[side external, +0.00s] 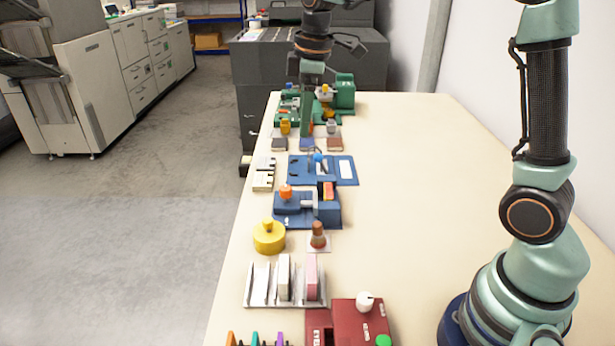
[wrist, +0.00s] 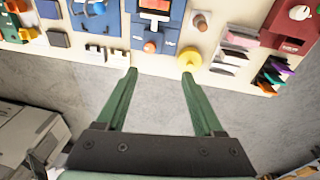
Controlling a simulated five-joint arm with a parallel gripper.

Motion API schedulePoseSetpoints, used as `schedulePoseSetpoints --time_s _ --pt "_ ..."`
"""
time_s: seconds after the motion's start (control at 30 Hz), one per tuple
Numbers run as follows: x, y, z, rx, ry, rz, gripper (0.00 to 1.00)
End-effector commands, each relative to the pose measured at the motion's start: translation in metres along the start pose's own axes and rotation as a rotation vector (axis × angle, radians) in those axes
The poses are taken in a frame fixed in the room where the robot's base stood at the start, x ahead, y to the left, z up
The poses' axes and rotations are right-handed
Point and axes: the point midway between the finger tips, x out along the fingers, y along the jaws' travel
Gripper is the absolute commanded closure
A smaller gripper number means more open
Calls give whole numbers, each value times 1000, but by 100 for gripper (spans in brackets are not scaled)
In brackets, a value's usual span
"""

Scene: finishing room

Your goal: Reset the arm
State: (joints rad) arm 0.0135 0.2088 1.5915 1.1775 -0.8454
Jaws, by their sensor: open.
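My gripper (wrist: 157,75) is open and empty in the wrist view, its two green fingers spread apart. Grey floor shows between and below the fingers, and their tips lie near the table's edge in the picture. In the side external view my gripper (side external: 306,118) hangs down at the far part of the table (side external: 420,200), in front of the green device. One green finger shows clearly there, and the other is hard to make out. Its exact height above the objects cannot be told.
A blue device (side external: 292,213) with an orange knob, a blue board (side external: 347,180), a yellow round piece (side external: 268,238), a slotted rack (side external: 259,299) and a red box (side external: 350,322) line the table's left side. A green device (side external: 344,95) stands behind. The table's right half looks mostly clear.

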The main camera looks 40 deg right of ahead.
Motion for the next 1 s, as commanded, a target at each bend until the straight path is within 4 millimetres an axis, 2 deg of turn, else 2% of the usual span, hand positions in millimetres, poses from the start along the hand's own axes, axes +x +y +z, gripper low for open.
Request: schedulePoseSetpoints --time_s 0.03,0.1,0.37,0.5,0.7,1.0 --pt "-11 -9 7 53 19 19 31" --pt "-21 -21 17 133 42 41 31" --pt "-40 -68 57 433 148 104 31" --pt "-38 -93 78 590 210 124 31" --pt "-29 -118 99 759 283 134 31" --pt "-22 -126 107 828 311 134 31"
